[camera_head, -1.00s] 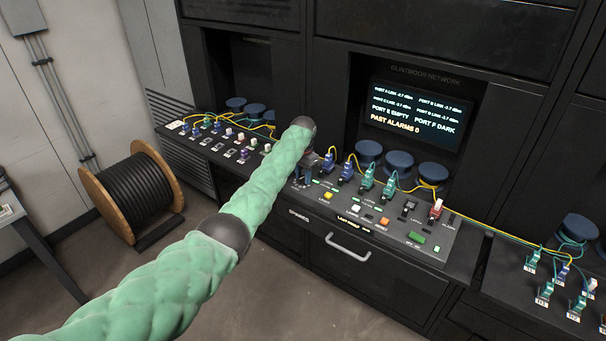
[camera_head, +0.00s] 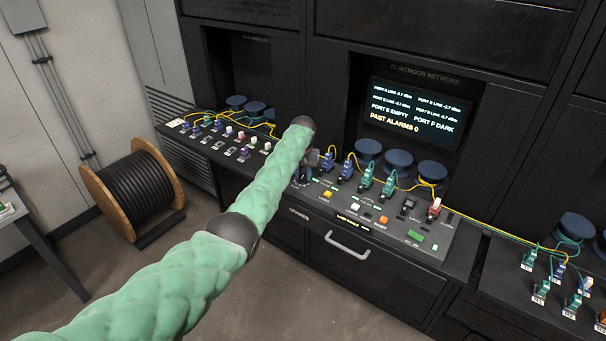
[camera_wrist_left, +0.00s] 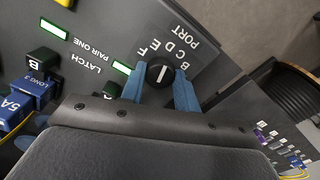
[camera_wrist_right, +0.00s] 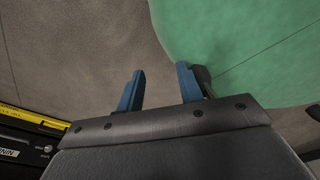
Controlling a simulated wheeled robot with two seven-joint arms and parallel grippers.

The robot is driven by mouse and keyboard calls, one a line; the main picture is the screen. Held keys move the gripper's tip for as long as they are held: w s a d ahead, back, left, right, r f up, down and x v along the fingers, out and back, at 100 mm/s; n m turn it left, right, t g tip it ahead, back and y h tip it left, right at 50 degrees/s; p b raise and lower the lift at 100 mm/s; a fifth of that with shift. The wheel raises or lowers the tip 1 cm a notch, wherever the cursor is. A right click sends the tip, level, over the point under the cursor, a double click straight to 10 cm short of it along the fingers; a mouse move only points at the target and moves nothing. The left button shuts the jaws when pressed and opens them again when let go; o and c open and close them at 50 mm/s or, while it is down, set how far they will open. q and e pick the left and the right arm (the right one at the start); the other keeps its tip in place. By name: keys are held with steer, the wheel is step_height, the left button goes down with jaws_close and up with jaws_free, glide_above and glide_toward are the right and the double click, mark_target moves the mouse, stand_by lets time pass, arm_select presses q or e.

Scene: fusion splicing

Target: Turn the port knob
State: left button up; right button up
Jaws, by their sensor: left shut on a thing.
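The port knob (camera_wrist_left: 158,74) is a round black dial with a white pointer mark, on a grey panel lettered B to F and PORT. I cannot tell for sure which letter the mark points at. My left gripper (camera_wrist_left: 160,84) has its blue fingers on either side of the knob, shut on it. In the head view my left gripper (camera_head: 312,165) is at the left part of the console, partly hidden by my green arm; the knob is hidden there. In the right wrist view my right gripper (camera_wrist_right: 160,84) is open and empty, above the floor.
Blue and teal plugs (camera_head: 367,178) with yellow cables stand along the console beside my left gripper. A screen (camera_head: 418,112) above reads PORT E EMPTY, PORT F DARK, PAST ALARMS 0. A drawer handle (camera_head: 347,245) is below. A cable reel (camera_head: 132,192) stands left on open floor.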

mark_target(303, 175)
arm_select(q)
steer(key=shift+w+r, duration=0.1)
steer(key=shift+r, duration=0.15)
steer(key=o, duration=0.9)
steer(key=shift+o, duration=0.4)
steer(key=shift+f, duration=0.15)
steer(key=shift+r, duration=0.3)
step_height(303, 175, up, 2)
steer(key=shift+r+b, duration=0.1)
steer(key=shift+b, duration=0.75)
step_height(303, 175, up, 4)
steer(key=shift+f+b, duration=0.25)
steer(key=shift+b, duration=0.45)
steer(key=shift+r, duration=0.8)
arm_select(e)
steer(key=w, duration=0.8)
steer(key=shift+w+a+r+t, duration=0.2)
steer(key=shift+a+r+t, duration=0.1)
steer(key=shift+r, duration=0.1)
arm_select(q)
steer(key=shift+f, duration=0.1)
arm_select(e)
steer(key=shift+s, duration=0.1)
